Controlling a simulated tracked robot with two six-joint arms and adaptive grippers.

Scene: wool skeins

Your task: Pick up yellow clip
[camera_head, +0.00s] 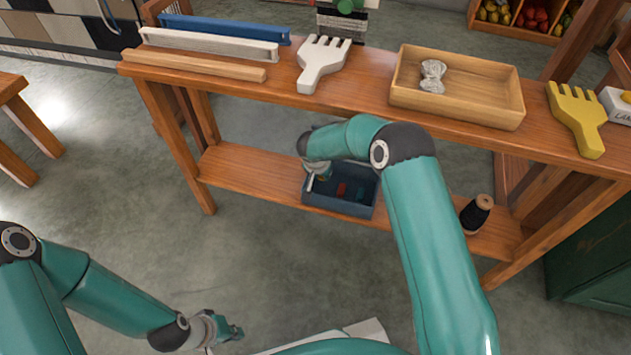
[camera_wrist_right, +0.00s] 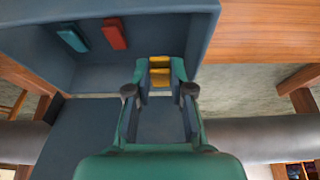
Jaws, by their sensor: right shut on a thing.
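A yellow clip (camera_wrist_right: 160,72) is held between the fingertips of my right gripper (camera_wrist_right: 159,83), seen in the right wrist view. The gripper is at the dark blue bin (camera_head: 340,208) on the lower shelf; I cannot tell how far the clip is above the bin's floor. In the head view my right wrist and arm hide much of that gripper. A blue clip (camera_wrist_right: 72,39) and a red clip (camera_wrist_right: 115,34) lie in the bin, apart from the gripper. My left gripper (camera_head: 234,332) is low over the floor, away from the shelf, and its finger opening is unclear.
The upper shelf board holds a white comb (camera_head: 322,62), a wooden tray (camera_head: 480,112) with a grey skein, and a yellow comb (camera_head: 577,117). A black spool (camera_head: 476,214) stands right of the bin on the lower shelf. The lower shelf left of the bin is clear.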

